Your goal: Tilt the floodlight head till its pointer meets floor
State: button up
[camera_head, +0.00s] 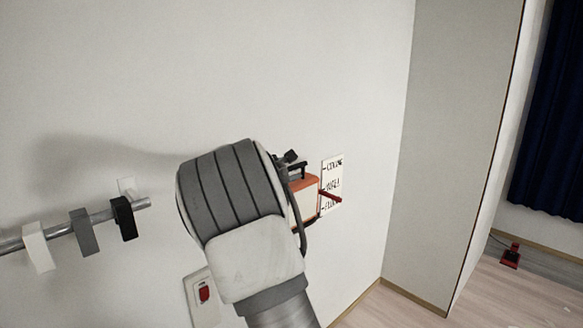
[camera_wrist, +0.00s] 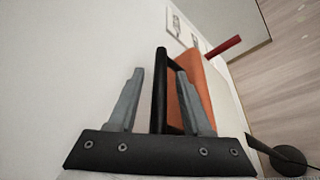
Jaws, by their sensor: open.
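The floodlight head (camera_head: 304,186) is an orange box on the white wall, partly hidden behind my arm in the head view. Its red pointer (camera_head: 330,196) sticks out in front of a white label plate (camera_head: 333,166) marked ceiling, wall and floor, top to bottom. The pointer shows between the wall and floor marks, but the angle hides the exact reading. In the wrist view my gripper (camera_wrist: 158,88) is open, its fingers on either side of a black handle bar (camera_wrist: 160,75) beside the orange head (camera_wrist: 192,84). Contact with the bar cannot be told.
A rail (camera_head: 70,228) with several hanging blocks is on the wall at left. A wall plate with a red switch (camera_head: 204,293) sits below my arm. A wall corner is at right, with a dark blue curtain (camera_head: 550,120) and a red object (camera_head: 511,255) on the floor.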

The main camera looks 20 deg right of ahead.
jog(key=shift+d, duration=0.1)
jog(key=shift+c, duration=0.2)
grip_shut()
dwell(1.3)
